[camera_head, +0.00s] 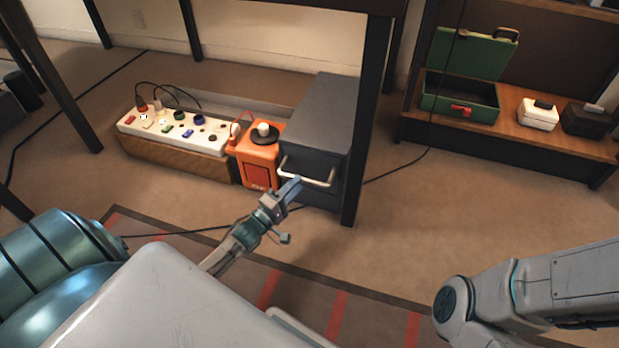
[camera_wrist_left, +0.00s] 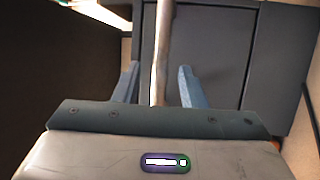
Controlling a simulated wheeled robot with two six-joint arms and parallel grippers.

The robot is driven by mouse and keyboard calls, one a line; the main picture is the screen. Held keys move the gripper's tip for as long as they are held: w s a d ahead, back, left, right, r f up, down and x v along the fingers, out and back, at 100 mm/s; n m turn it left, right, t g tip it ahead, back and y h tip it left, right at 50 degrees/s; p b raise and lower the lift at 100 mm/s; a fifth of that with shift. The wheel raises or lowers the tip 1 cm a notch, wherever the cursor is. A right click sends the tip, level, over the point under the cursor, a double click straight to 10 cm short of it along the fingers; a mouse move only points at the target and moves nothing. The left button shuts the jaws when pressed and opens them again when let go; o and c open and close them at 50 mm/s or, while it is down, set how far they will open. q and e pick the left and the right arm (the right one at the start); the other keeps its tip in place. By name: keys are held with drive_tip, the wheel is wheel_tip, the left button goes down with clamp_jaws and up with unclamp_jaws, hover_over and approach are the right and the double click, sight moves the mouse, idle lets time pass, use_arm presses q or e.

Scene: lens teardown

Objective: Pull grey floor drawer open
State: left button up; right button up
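The grey floor drawer (camera_head: 314,125) is a dark grey box unit on the floor, with a pale bar handle (camera_head: 309,178) across its front. Its front looks closed. My left gripper (camera_head: 289,190) is at the left part of the handle. In the left wrist view the handle (camera_wrist_left: 161,45) runs upright between the two blue fingers (camera_wrist_left: 158,86), with a gap on both sides, so the gripper is open around it. The drawer front (camera_wrist_left: 210,45) fills the view behind. My right arm shows at lower right, but its gripper is out of view.
An orange box (camera_head: 257,160) with a black-and-white knob stands directly left of the drawer unit. Beyond it is a white power strip (camera_head: 172,130) on a wooden base. A dark table leg (camera_head: 366,110) stands close at the drawer's right. The floor in front is clear, with a striped mat (camera_head: 300,290).

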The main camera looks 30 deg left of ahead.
sight(304, 178)
use_arm(q)
drive_tip(key=b+x, duration=0.1)
drive_tip(key=x, duration=0.3)
drive_tip(key=shift+w+f+b, duration=0.1)
drive_tip(key=shift+w+b, duration=0.05)
drive_tip(key=shift+b, duration=0.15)
drive_tip(key=shift+w+d, duration=0.15)
drive_tip(key=shift+w, duration=0.45)
clamp_jaws()
